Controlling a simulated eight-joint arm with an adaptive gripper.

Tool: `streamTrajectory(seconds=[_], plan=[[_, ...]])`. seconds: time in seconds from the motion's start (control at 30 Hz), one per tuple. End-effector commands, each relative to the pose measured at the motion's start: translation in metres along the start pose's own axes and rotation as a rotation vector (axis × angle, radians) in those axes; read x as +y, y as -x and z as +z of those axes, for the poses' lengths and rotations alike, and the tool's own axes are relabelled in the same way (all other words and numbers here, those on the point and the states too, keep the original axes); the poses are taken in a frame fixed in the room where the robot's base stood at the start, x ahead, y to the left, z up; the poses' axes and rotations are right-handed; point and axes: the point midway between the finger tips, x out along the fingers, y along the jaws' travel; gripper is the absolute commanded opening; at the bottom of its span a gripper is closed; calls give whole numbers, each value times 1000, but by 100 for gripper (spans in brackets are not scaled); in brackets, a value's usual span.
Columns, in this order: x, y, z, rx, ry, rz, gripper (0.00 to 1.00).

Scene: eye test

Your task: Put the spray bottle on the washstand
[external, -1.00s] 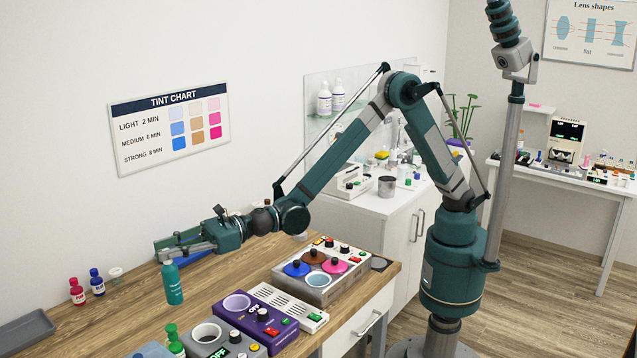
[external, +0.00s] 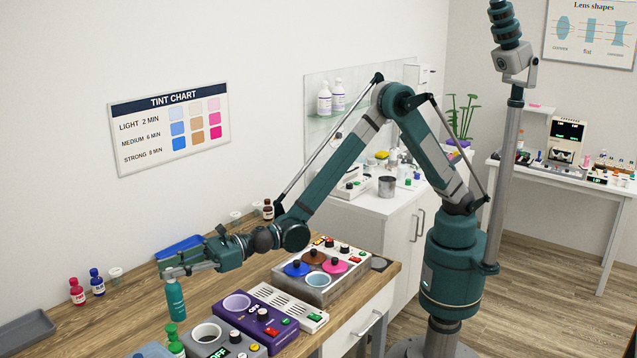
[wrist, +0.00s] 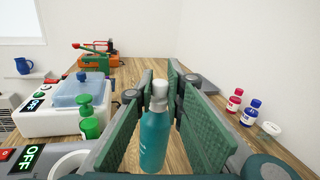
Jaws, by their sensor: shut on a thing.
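The spray bottle appears to be a teal bottle (external: 175,300) with a pale top. My gripper (external: 171,275) is shut on it near its upper part, over the left part of the wooden bench (external: 130,315). In the wrist view, the bottle (wrist: 155,140) is between the two green pads of my gripper (wrist: 158,115), close to upright. I cannot tell whether its base touches the bench. The washstand seems to be the white cabinet (external: 393,232) with a tap, behind my arm; part of its top is hidden.
A green pump bottle (external: 173,338), a grey device (external: 225,345), a purple heater (external: 250,318) and a tinting unit (external: 318,283) stand along the bench front. Red (external: 77,292) and blue (external: 97,283) bottles stand left. A metal cup (external: 386,186) stands on the cabinet.

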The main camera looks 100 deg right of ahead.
Motion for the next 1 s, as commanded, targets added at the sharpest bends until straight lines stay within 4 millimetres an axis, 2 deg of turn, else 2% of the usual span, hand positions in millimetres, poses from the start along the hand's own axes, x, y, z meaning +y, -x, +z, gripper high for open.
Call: streamTrajectory(seconds=[0.17, 0.47, 0.97, 1.0], plan=[[0, 0, -7, 0, 0, 0, 0], [3, 0, -36, 0, 0, 0, 0], [3, 0, -41, 0, 0, 0, 0], [3, 0, -41, 0, 0, 0, 16]])
